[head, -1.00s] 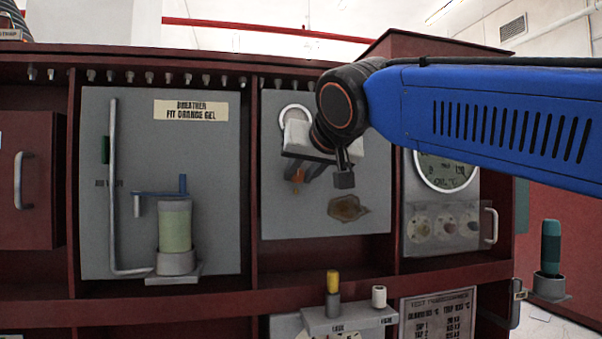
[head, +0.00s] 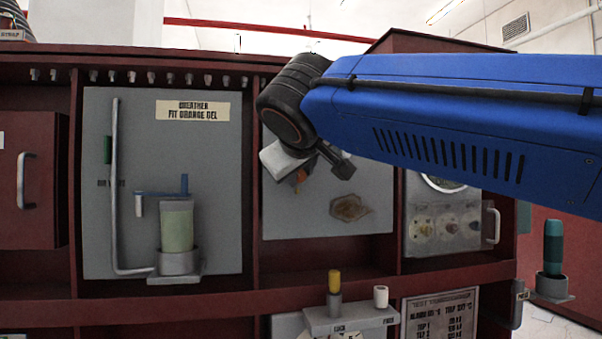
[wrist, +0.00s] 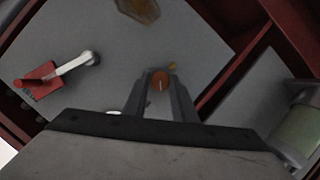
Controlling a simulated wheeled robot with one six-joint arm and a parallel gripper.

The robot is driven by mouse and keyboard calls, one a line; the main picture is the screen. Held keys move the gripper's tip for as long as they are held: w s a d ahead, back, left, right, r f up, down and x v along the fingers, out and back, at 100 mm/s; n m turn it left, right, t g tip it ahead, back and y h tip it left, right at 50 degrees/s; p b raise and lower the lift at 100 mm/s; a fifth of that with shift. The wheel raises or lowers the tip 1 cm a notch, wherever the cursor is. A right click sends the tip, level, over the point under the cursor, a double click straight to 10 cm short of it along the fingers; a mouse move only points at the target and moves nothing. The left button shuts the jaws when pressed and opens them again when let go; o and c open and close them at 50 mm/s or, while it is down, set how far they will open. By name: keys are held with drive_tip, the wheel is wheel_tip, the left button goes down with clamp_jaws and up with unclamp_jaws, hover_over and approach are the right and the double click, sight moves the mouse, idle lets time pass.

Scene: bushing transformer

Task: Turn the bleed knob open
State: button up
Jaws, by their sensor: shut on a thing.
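The bleed knob (wrist: 160,83) is a small orange round piece with a pale line on its face, in front of a grey panel. In the wrist view, my gripper (wrist: 160,77) is shut on it, with one finger on each side. In the head view, a bit of the orange knob (head: 300,177) shows below my tilted gripper (head: 302,181). My wrist and gripper body hide most of the fingers and the panel behind there.
A brown hexagonal patch (head: 350,208) is on the panel right of the knob. A red handle with a pale lever (wrist: 75,64) shows in the wrist view. The breather cylinder (head: 177,228) stands on the left panel. A shelf block (head: 350,318) with small posts sits below.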

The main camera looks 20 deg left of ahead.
drive_tip(key=n, duration=0.1)
drive_tip(key=n+t+h, duration=0.1)
drive_tip(key=n, duration=0.1)
drive_tip(key=shift+s+a+f+t, duration=0.15)
drive_tip(key=shift+t, duration=0.15)
drive_tip(key=shift+f+n+t+h, duration=0.1)
drive_tip(key=shift+n+t+h, duration=0.3)
drive_tip(key=shift+n, duration=0.55)
drive_tip(key=shift+f+n+t+h, duration=0.1)
drive_tip(key=shift+n+t+h, duration=0.1)
drive_tip(key=shift+n+t, duration=0.55)
drive_tip(key=shift+n, duration=0.3)
drive_tip(key=o, duration=1)
drive_tip(key=shift+o, duration=0.2)
drive_tip(key=s+d+r, duration=0.1)
drive_tip(key=s+d, duration=0.1)
drive_tip(key=s, duration=1.5)
drive_tip(key=shift+d+r, duration=0.35)
